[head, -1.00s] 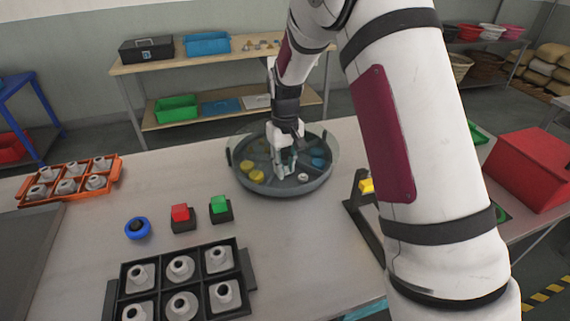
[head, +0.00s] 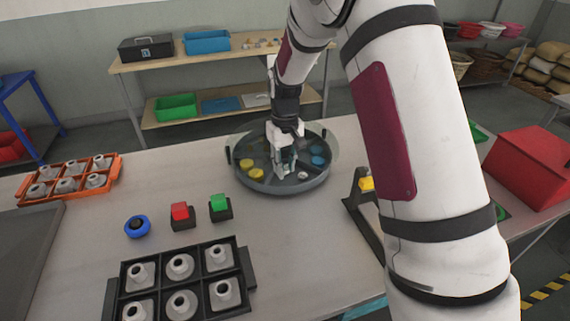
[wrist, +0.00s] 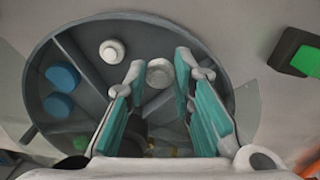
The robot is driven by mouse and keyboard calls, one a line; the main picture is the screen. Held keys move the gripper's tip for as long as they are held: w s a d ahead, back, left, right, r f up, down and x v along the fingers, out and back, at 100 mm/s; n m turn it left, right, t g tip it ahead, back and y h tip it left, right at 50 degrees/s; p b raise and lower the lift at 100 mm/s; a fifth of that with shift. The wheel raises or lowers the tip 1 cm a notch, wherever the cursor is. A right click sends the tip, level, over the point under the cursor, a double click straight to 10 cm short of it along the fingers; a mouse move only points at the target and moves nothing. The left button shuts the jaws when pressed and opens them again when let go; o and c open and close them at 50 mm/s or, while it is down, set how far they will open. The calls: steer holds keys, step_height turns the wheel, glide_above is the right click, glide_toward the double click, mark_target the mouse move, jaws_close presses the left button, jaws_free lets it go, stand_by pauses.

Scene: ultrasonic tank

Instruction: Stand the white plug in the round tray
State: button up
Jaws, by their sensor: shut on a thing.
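The round grey tray (head: 290,189) stands on the table, divided by thin walls; it also fills much of the wrist view (wrist: 150,33). My gripper (head: 285,174) is low over the tray. In the wrist view my gripper (wrist: 158,75) is shut on a white plug (wrist: 160,72), whose round top faces the camera between the fingertips. I cannot tell whether its base touches the tray floor. Another white plug (wrist: 111,51) stands in the tray beside it and shows in the head view (head: 303,175).
Yellow plugs (head: 256,173) and blue plugs (head: 318,160) occupy other tray sections. A red button (head: 180,212), a green button (head: 219,203) and a blue round object (head: 137,226) stand in front. A black crate (head: 246,262) and an orange crate (head: 110,180) hold grey parts.

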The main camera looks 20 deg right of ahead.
steer(key=shift+f, duration=1.05)
stand_by(0.5)
steer(key=o, duration=0.8)
step_height(320, 180, up, 12)
steer(key=shift+r, duration=0.1)
stand_by(0.4)
